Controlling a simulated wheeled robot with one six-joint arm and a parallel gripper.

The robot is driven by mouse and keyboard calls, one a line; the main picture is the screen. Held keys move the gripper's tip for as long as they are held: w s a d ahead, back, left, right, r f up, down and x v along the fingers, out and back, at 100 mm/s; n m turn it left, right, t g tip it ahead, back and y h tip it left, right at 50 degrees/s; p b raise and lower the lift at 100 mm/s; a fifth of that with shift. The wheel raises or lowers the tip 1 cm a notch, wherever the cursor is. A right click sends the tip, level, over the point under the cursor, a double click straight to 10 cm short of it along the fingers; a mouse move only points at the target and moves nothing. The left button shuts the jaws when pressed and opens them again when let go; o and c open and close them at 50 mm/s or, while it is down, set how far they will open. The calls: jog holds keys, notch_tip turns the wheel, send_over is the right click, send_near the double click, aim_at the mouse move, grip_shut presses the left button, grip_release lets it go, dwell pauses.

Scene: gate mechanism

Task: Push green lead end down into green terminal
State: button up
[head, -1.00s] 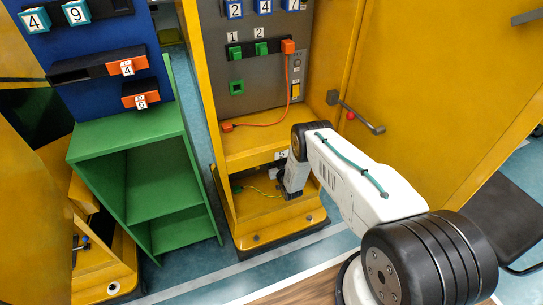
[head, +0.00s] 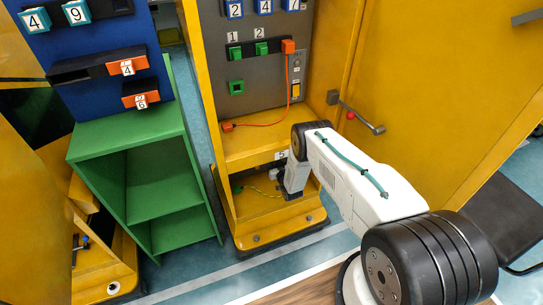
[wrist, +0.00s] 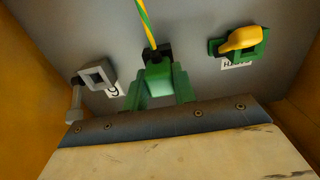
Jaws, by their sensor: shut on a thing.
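My gripper (head: 280,178) is low in the bottom compartment of the yellow cabinet and is shut on the green lead end. In the wrist view the green lead end (wrist: 160,79) is a green block at the middle, with a black piece at its far side. A green-and-yellow striped lead (wrist: 145,22) runs from it to the top edge. Green upright parts flank the block, and I cannot tell which of them belong to the terminal. How deep the end sits is hidden. In the head view the lead (head: 262,192) curves left from my gripper to a small green part (head: 238,189).
In the wrist view a yellow plug in a green socket (wrist: 240,43) is at right and a grey square-headed part (wrist: 96,76) at left. A bolted edge (wrist: 160,122) crosses below. In the head view an orange lead (head: 262,124) hangs above; the yellow door (head: 440,90) stands right.

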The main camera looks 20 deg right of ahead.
jog(key=shift+s, duration=0.2)
jog(key=shift+s, duration=2.7)
jog(key=w+a, duration=0.1)
jog(key=a, duration=1.1)
jog(key=shift+w, duration=0.15)
jog(key=shift+w, duration=1.05)
jog(key=shift+w, duration=1.4)
